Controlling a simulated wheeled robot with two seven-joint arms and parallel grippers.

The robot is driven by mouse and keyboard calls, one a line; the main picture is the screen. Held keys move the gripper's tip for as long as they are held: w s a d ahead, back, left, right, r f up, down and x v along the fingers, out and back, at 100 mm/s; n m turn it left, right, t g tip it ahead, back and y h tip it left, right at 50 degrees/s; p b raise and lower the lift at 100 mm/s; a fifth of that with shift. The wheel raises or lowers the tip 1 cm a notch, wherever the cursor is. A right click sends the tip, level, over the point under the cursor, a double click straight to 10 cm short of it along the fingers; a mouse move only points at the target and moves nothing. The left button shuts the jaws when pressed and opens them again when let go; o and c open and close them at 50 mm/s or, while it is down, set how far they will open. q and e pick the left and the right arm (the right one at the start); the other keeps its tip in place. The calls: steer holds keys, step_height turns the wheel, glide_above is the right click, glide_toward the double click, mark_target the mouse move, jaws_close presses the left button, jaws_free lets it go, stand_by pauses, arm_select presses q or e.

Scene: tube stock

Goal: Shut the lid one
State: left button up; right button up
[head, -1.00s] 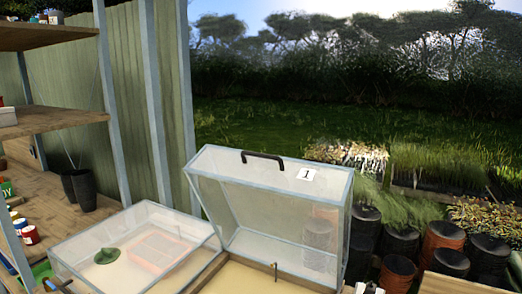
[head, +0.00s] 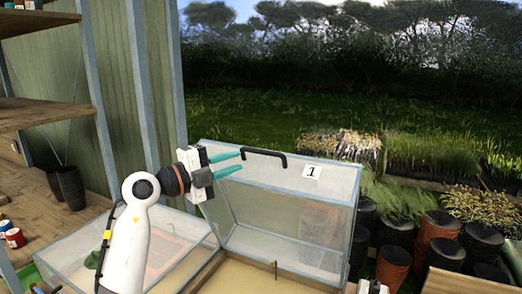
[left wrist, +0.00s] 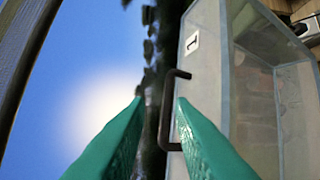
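The clear lid marked 1 (head: 290,205) stands raised at the back of its box, with a black handle (head: 264,153) on its upper edge. My left gripper (head: 240,162) is open and empty, its green fingers pointing at the left end of the handle. In the left wrist view, the lid (left wrist: 230,90) fills the right side. The dark handle (left wrist: 168,112) shows between and just beyond the open fingertips (left wrist: 160,101). I cannot tell whether a finger touches it.
A second clear box (head: 75,250) with its lid down stands to the left, partly hidden by my left arm. Wooden shelves (head: 40,115) rise at the far left. Black and brown pots (head: 435,240) stand to the right of the lid.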

mark_target(259, 152)
arm_select(q)
steer(key=w+d+y+p, duration=0.1)
steer(key=w+d, duration=0.1)
steer(key=w, duration=0.1)
steer(key=w+d+p, duration=0.1)
steer(key=w+p, duration=0.1)
steer(key=w, duration=0.1)
steer(key=w+d+y+p, duration=0.1)
steer(key=w+d, duration=0.1)
steer(key=w, duration=0.1)
steer(key=shift+d+f+g+y, duration=0.25)
steer(key=shift+d+g+y, duration=0.05)
steer(key=shift+d+g, duration=0.1)
steer(key=shift+w+d+f+p, duration=0.3)
steer(key=shift+w+d+p, duration=0.05)
steer(key=shift+w+d, duration=0.1)
jaws_close()
